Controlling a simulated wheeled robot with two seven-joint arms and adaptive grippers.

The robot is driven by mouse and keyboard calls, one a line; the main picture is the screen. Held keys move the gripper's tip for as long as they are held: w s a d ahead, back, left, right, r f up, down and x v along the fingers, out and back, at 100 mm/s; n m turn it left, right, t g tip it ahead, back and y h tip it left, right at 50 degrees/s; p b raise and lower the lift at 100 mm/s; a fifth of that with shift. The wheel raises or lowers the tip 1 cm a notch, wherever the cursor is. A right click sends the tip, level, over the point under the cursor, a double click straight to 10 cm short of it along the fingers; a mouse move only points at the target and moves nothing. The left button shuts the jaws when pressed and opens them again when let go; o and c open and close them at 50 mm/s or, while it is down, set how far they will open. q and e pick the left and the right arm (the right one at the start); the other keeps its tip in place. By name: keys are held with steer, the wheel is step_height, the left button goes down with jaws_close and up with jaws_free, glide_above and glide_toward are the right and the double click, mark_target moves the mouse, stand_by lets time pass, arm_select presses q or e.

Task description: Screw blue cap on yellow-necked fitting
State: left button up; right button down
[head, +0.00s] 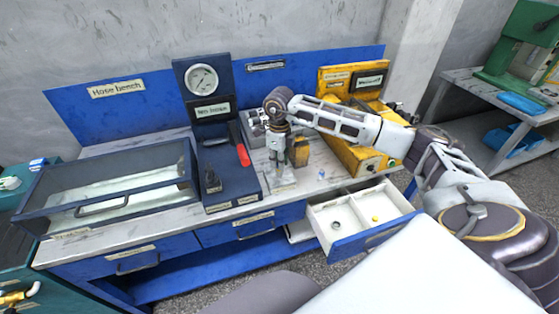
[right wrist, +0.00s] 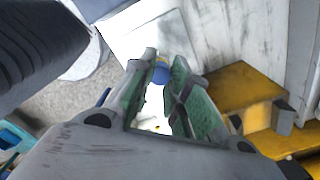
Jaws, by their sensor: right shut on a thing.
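My right gripper (head: 281,166) points down over a pale plate (head: 284,184) on the bench top. In the right wrist view its green-padded fingers (right wrist: 160,88) are closed around the blue cap (right wrist: 160,76), which shows between the fingertips. A small yellow part (right wrist: 161,60) shows right against the blue cap there and looks like the yellow neck of the fitting; I cannot tell how far the two are engaged. The fingers hide most of the fitting, and in the head view the cap is too small to make out. My left gripper is not in view.
A small blue piece (head: 321,173) lies on the bench to the right. An open drawer (head: 337,235) holds a few small parts. A gauge stand (head: 203,125) with a red handle (head: 242,155) stands left, beside a glass-lidded case (head: 105,190). A yellow unit (head: 365,155) stands right.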

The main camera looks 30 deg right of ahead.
steer(key=shift+f+m, duration=0.1)
steer(key=shift+m, duration=1.4)
steer(key=shift+m+p, duration=0.3)
steer(key=shift+m, duration=0.7)
steer(key=shift+a+m+p, duration=0.1)
steer(key=shift+m+p, duration=0.2)
steer(key=shift+m, duration=1.5)
steer(key=shift+m, duration=0.4)
steer(key=shift+m+p, duration=0.4)
steer(key=shift+m, duration=1.4)
